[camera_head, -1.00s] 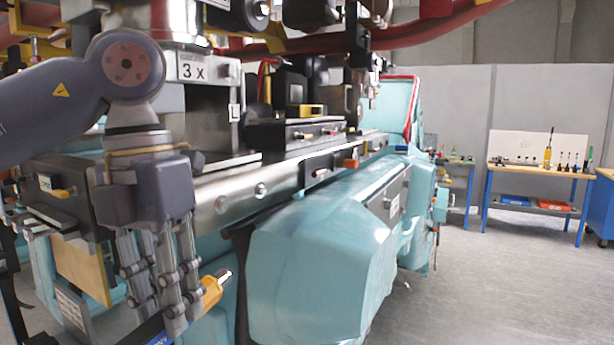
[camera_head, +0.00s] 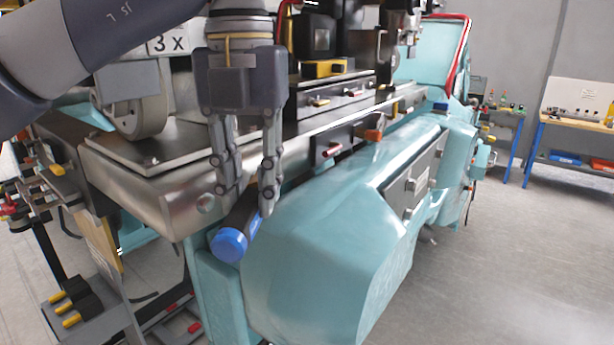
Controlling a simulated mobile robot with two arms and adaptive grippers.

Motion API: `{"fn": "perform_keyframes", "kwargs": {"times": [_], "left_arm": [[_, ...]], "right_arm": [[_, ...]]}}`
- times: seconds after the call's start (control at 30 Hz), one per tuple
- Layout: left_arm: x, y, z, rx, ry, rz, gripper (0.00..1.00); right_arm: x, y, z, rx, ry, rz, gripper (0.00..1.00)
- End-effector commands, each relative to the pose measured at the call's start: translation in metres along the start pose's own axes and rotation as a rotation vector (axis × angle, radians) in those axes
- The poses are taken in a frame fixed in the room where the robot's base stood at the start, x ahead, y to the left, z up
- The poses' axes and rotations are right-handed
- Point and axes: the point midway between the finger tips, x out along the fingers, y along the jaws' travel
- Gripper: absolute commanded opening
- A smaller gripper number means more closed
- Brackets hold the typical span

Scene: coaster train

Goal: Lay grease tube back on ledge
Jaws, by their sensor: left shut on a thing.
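My left gripper (camera_head: 250,200) points down, shut on the grease tube (camera_head: 243,212). The tube's blue end cap (camera_head: 230,245) faces me and hangs below the fingers; its far end is hidden behind the fingers and the teal cover. The tube lies tilted, in front of the lower edge of the steel ledge (camera_head: 172,205). I cannot tell whether it touches the ledge or the teal cover (camera_head: 320,225). My right gripper is not in view.
A roller (camera_head: 137,112) stands on the flat plate at the left. Open floor (camera_head: 540,260) lies to the right, with a blue-legged workbench (camera_head: 570,122) behind.

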Motion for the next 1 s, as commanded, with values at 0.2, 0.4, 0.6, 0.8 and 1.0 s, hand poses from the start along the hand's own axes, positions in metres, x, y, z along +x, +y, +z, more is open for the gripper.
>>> {"fn": "perform_keyframes", "kwargs": {"times": [0.2,0.4,0.6,0.8,1.0], "left_arm": [[-0.001,-0.026,0.053,0.002,0.006,-0.002,0.0],[0.002,-0.038,0.087,0.0,0.003,-0.001,0.0],[0.005,-0.043,0.099,0.001,0.001,-0.001,0.0],[0.026,-0.044,0.103,0.005,0.002,0.001,0.0],[0.042,-0.045,0.104,0.003,-0.001,-0.001,0.0]], "right_arm": [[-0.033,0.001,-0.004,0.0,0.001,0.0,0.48],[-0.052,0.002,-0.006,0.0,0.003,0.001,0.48],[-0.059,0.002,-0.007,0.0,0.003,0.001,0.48],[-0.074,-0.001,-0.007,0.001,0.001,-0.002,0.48],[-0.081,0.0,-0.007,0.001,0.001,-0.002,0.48]]}}
